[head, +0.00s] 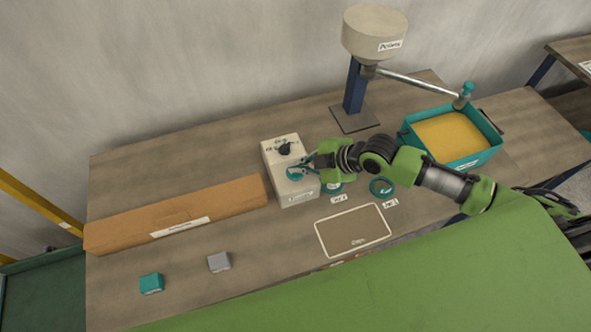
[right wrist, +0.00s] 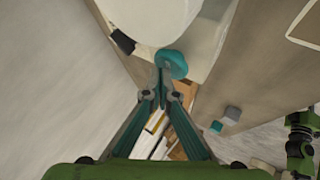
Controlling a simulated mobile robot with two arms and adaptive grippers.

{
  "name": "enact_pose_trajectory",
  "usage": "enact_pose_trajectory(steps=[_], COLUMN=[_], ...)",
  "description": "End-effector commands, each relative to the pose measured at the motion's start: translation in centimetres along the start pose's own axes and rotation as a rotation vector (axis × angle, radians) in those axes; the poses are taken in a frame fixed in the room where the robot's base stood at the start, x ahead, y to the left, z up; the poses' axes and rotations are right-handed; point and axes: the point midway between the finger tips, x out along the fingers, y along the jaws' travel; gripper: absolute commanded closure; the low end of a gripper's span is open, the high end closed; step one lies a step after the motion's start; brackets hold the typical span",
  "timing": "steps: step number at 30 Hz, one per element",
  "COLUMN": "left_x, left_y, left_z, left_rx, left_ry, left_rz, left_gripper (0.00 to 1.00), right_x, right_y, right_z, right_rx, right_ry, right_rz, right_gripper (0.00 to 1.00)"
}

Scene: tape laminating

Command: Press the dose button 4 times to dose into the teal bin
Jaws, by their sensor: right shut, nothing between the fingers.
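The dose box (head: 298,191) is a pale control box near the middle of the table, with a black knob (head: 285,149) and a round teal button (head: 294,173) on top. My right gripper (head: 304,164) is shut and empty, with its fingertips right by the button. In the right wrist view the closed tips (right wrist: 162,78) overlap the edge of the teal button (right wrist: 173,63); I cannot tell whether they touch it. The teal bin (head: 487,155) stands at the right with yellow material (head: 448,136) inside, under the nozzle of the dispenser (head: 374,35).
A long brown wrapped package (head: 185,211) lies left of the box. A teal cube (head: 151,284) and a grey cube (head: 219,262) sit in front. A marked mat (head: 352,231) and a teal tape roll (head: 381,187) lie near my right arm.

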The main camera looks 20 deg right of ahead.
Motion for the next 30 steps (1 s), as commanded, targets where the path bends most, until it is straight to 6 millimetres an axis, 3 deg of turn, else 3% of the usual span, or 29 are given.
enact_pose_trajectory(steps=[20, 30], left_x=[0.3, -1.1], left_y=[0.0, 0.0], left_z=[0.0, -0.1], left_rx=[0.000, 0.000], left_ry=[0.000, 0.000], left_rz=[0.000, 0.000], left_gripper=[0.75, 0.75], right_x=[0.4, -0.7], right_y=[-0.3, 0.5], right_z=[0.3, -0.4], right_rx=[0.000, 0.001], right_ry=[-0.002, -0.002], right_rz=[-0.002, -0.002], right_gripper=[1.00, 1.00])
